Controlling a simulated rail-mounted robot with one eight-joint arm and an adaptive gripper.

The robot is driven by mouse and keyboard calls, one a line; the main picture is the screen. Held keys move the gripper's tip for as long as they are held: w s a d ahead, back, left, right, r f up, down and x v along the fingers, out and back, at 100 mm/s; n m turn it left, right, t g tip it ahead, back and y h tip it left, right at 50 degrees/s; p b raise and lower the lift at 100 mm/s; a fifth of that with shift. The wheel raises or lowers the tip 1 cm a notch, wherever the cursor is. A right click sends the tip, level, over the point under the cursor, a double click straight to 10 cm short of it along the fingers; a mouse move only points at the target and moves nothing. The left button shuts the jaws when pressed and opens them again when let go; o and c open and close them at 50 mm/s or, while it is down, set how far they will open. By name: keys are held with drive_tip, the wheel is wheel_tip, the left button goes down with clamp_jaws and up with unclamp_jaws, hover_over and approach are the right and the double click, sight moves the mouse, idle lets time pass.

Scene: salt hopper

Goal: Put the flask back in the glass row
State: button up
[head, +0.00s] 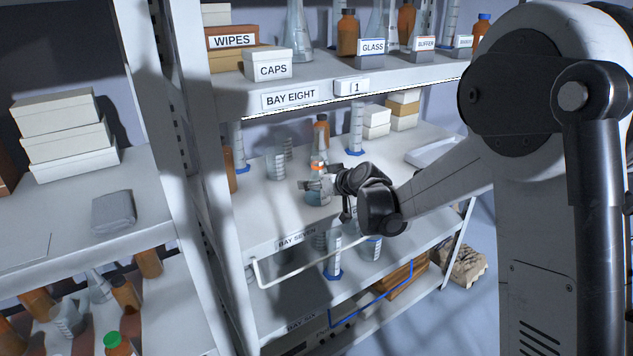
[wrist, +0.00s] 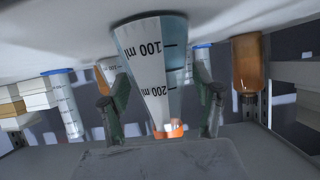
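The flask (head: 318,195) is conical, with a blue tint below and an orange band near its neck, and stands on the middle shelf. In the wrist view, which is upside down, the flask (wrist: 150,75) shows 100 ml and 200 ml marks. My gripper (head: 322,184) is at the flask. In the wrist view my gripper's fingers (wrist: 165,112) are spread on either side of it, with a gap at the right finger; contact at the left is unclear. The GLASS label (head: 372,47) is on the upper shelf, with clear conical glassware (head: 297,35) to its left.
Around the flask stand a beaker (head: 275,163), a brown bottle (head: 321,130) and a blue-footed cylinder (head: 356,130). The BAY EIGHT shelf (head: 325,95) overhangs them. A CAPS box (head: 267,65) and brown bottle (head: 347,32) stand above. A white tray (head: 430,152) lies at right.

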drive_tip(key=shift+r, duration=0.15)
drive_tip(key=shift+s+d+r, duration=0.1)
drive_tip(key=shift+s, duration=0.05)
drive_tip(key=s+d+r+h, duration=0.1)
drive_tip(key=s+d+r, duration=0.2)
drive_tip(key=s, duration=0.3)
drive_tip(key=s+d+r+m+g+p, duration=0.1)
drive_tip(key=s+d+r, duration=0.2)
drive_tip(key=s+d, duration=0.15)
drive_tip(key=s+d+r+h, duration=0.1)
drive_tip(key=s+d+r, duration=0.15)
drive_tip(key=s, duration=0.45)
drive_tip(key=s+d+m+g+h, duration=0.1)
drive_tip(key=s+d, duration=0.3)
drive_tip(key=s, duration=0.4)
drive_tip(key=s+d+f+m+h, duration=0.1)
drive_tip(key=s+d+m+h, duration=0.1)
drive_tip(key=s, duration=0.7)
drive_tip(key=s+d+f+m+g+h, duration=0.1)
drive_tip(key=s+d+m+h, duration=0.1)
drive_tip(key=s+d, duration=0.5)
drive_tip(key=shift+s+m+g+h, duration=0.3)
drive_tip(key=shift+s+m, duration=0.2)
drive_tip(key=shift+s, duration=0.75)
drive_tip(key=shift+f, duration=0.1)
drive_tip(key=shift+c, duration=0.3)
